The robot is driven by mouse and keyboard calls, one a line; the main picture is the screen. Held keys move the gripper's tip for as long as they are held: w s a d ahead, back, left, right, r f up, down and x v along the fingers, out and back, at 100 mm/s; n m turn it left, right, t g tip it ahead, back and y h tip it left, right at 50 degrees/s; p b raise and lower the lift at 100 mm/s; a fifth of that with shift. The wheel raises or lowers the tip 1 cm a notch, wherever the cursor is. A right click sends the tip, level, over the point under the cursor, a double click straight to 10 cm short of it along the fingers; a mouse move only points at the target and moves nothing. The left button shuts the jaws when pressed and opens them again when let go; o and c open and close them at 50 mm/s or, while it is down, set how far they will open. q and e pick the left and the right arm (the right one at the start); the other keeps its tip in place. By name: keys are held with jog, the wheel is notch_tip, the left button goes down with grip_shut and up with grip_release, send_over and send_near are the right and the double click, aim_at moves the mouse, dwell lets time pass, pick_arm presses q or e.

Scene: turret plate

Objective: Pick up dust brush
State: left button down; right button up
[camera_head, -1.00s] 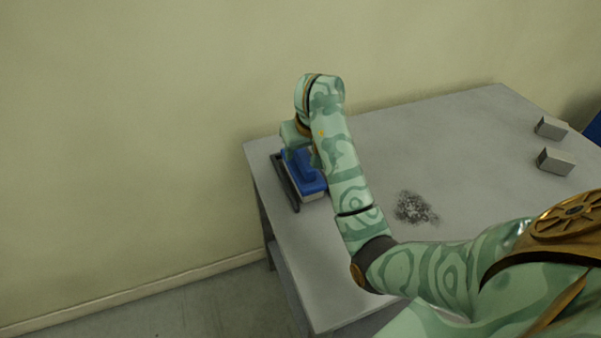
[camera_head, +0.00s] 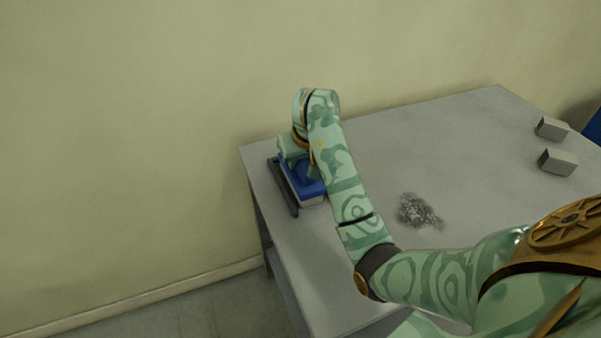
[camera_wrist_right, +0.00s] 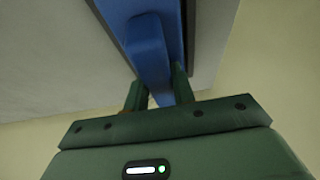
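The dust brush (camera_head: 312,188) lies at the left end of the grey table (camera_head: 350,280), blue on top with a pale lower side. My right gripper (camera_head: 296,156) is right at it from above, and its fingertips are hidden in the head view. In the right wrist view the blue brush handle (camera_wrist_right: 150,48) runs down between the two green fingers of the right gripper (camera_wrist_right: 160,88). The fingers stand on either side of the handle; whether they press on it is unclear. My left gripper is out of view.
A dark strip (camera_head: 283,187) lies along the brush's left side, near the table's left edge. A patch of grey dust (camera_head: 418,211) lies mid-table. Two grey blocks (camera_head: 551,129) (camera_head: 557,161) stand at the right. The wall (camera_head: 130,120) is close behind.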

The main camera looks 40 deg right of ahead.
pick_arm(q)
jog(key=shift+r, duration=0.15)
pick_arm(e)
jog(key=shift+d+r, duration=0.1)
jog(key=shift+r, duration=0.05)
grip_shut()
